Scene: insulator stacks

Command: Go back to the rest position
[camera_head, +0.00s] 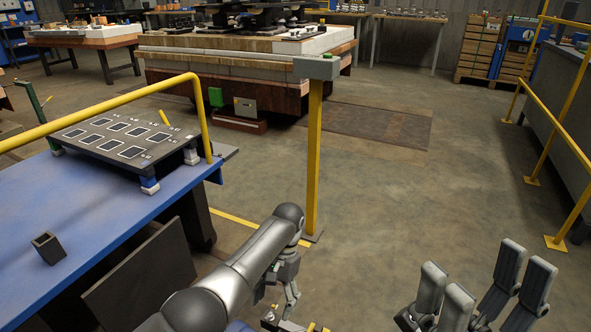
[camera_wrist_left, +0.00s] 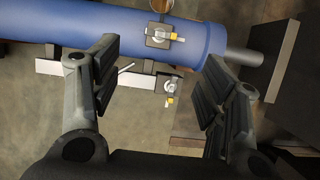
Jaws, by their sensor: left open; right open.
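My left gripper (camera_wrist_left: 160,75) shows in the left wrist view with its two dark fingers wide apart and nothing between the pads. In the head view its arm comes in from the lower left, and the gripper is mostly cut off at the bottom edge. My right gripper (camera_head: 484,285) is at the lower right of the head view. Its grey fingers point up and stand apart, with nothing held. Both grippers are apart from the blue table (camera_head: 95,215).
A black panel (camera_head: 125,135) with white-framed squares and a dark square cup (camera_head: 48,248) stand on the blue table. Yellow rails (camera_head: 95,112) edge it. A yellow post (camera_head: 314,160) stands ahead. Floor at centre right is clear. The left wrist view shows a blue cylinder (camera_wrist_left: 100,32).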

